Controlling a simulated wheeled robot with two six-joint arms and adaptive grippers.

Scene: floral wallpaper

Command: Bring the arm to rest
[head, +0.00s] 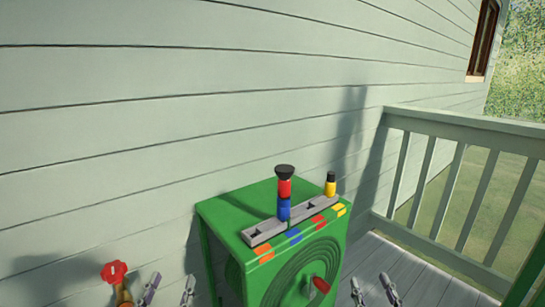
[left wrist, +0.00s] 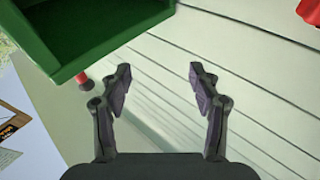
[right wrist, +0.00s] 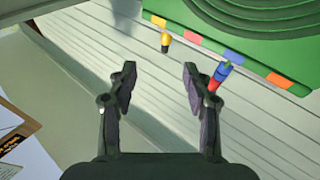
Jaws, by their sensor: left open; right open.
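My left gripper (head: 169,289) is low in the head view, left of the green cabinet (head: 225,215). Its two fingers stand apart with nothing between them, as the left wrist view also shows (left wrist: 160,80). My right gripper (head: 372,289) is at the lower right of the cabinet in the head view. It is open and empty, as the right wrist view also shows (right wrist: 158,82). Both grippers are apart from the cabinet in the head view. The arms behind them are out of sight there.
A grey slotted rail (head: 265,231) on the cabinet holds a red, blue and black stack (head: 284,190) and a yellow-and-black peg (head: 330,184). A red-tipped crank (head: 320,285) is on its front. A red handwheel (head: 113,272) is at left. A railing (head: 465,130) stands right.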

